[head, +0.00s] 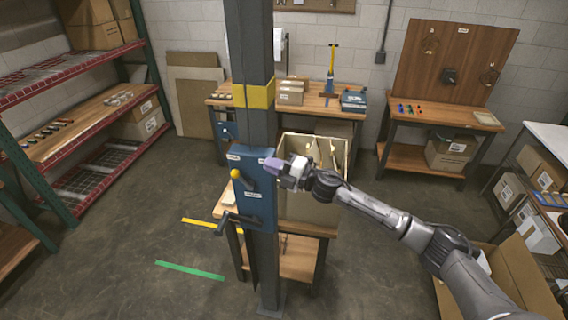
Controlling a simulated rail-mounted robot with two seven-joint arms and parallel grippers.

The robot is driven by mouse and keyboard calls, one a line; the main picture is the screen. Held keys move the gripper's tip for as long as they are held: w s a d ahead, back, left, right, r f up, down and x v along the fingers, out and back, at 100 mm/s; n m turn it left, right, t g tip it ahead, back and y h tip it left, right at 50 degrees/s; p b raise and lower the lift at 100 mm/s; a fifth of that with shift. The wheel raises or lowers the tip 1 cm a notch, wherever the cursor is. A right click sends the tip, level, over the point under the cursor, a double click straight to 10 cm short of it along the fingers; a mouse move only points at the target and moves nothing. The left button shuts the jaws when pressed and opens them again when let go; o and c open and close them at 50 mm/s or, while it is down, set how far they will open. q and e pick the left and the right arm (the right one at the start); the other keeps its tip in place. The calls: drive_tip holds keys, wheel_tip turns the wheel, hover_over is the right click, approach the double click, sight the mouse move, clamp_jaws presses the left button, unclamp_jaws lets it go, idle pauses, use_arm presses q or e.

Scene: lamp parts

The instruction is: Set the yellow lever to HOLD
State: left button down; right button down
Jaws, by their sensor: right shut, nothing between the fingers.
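The yellow lever (235,174) shows as a yellow round knob on a dark arm. It is on the left part of a blue panel (262,185) fixed to the grey column. The panel bears small white labels, too small to read, so I cannot tell which one is HOLD. My right gripper (269,163) reaches in from the right. Its purple fingers are shut and empty at the panel's upper right edge, to the right of the knob and apart from it. I cannot tell whether they touch the panel. My left gripper is not in view.
The grey column (250,50) stands in front of a small wooden table (300,262) with an open box (310,208). Red-decked shelves (75,65) stand left. The floor left of the column is clear apart from tape strips.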

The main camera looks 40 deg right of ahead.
drive_tip(key=shift+s+d+r+b, duration=0.25)
drive_tip(key=shift+s+d+r, duration=0.1)
drive_tip(key=shift+s+r, duration=0.35)
drive_tip(key=shift+s+d+r+b, duration=0.25)
drive_tip(key=shift+s+d+r, duration=0.15)
drive_tip(key=shift+s, duration=0.5)
drive_tip(key=w+d+m+t+h, duration=0.1)
drive_tip(key=d+m+h, duration=0.65)
drive_tip(key=h, duration=0.25)
drive_tip(key=s+a+f+m+g+p, duration=0.1)
drive_tip(key=s+a+f+m+g, duration=0.45)
drive_tip(key=s+a+f, duration=0.45)
drive_tip(key=s+a+f+m+g+p, duration=0.1)
drive_tip(key=s+a+f+m+g, duration=0.5)
drive_tip(key=s+a, duration=0.65)
drive_tip(key=s+a+f+m+g+y, duration=0.1)
drive_tip(key=s+a+f+g, duration=0.1)
drive_tip(key=s+f, duration=0.3)
drive_tip(key=s+a+f+g+y, duration=0.1)
drive_tip(key=s+a+f, duration=0.2)
drive_tip(key=s, duration=0.8)
wheel_tip(320, 180, down, 3)
drive_tip(key=shift+s+a+r+m+g+p, duration=0.15)
drive_tip(key=shift+s+a+m+g+p, duration=0.1)
drive_tip(key=shift+s+m+g+p, duration=0.15)
drive_tip(key=shift+w, duration=0.1)
